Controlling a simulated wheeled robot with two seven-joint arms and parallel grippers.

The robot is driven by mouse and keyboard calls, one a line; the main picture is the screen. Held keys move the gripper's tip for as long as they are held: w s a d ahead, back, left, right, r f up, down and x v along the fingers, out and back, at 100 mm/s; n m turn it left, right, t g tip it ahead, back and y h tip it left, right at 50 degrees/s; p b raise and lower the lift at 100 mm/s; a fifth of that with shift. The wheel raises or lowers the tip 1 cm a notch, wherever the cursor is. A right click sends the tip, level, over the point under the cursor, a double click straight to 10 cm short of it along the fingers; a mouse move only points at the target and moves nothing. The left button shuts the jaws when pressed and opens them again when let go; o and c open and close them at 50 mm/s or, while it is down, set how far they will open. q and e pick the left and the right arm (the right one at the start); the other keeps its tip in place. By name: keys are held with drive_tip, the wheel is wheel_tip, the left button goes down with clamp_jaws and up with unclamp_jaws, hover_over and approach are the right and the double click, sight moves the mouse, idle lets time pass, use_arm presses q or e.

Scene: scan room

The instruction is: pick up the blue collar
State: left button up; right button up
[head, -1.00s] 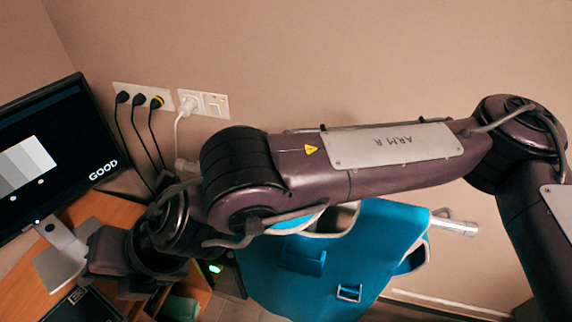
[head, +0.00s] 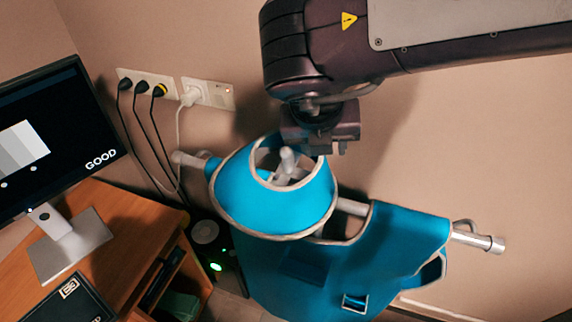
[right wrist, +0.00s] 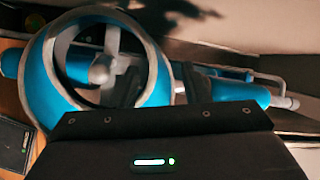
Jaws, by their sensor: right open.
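The blue collar (head: 262,205) is a cone-shaped ring with grey edging. It sits around the top of a grey stand, above a blue apron (head: 330,265). My right gripper (head: 322,148) is open and empty at the collar's upper right rim in the head view; I cannot tell whether it touches. In the right wrist view the collar (right wrist: 42,82) shows at the left as a ring around the stand's post (right wrist: 105,62). Dark finger shapes show by its right side. My left gripper is not in view.
The stand's grey bar (head: 475,241) sticks out at the right. A desk (head: 120,225) with a monitor (head: 60,145) is at the left. Sockets with plugged cables (head: 150,85) are on the wall behind. Bare wall lies to the right.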

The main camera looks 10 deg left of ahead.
sight(323, 157)
drive_tip(key=shift+w+f+p, duration=0.15)
drive_tip(key=shift+f+p, duration=0.2)
drive_tip(key=shift+f, duration=0.05)
drive_tip(key=p+x, duration=0.1)
drive_tip(key=x, duration=0.2)
drive_tip(key=shift+a+f+p, duration=0.1)
drive_tip(key=shift+f+p, duration=0.25)
drive_tip(key=shift+f, duration=0.05)
drive_tip(key=shift+w+f, duration=0.2)
drive_tip(key=shift+f, duration=0.15)
drive_tip(key=shift+c, duration=0.2)
clamp_jaws()
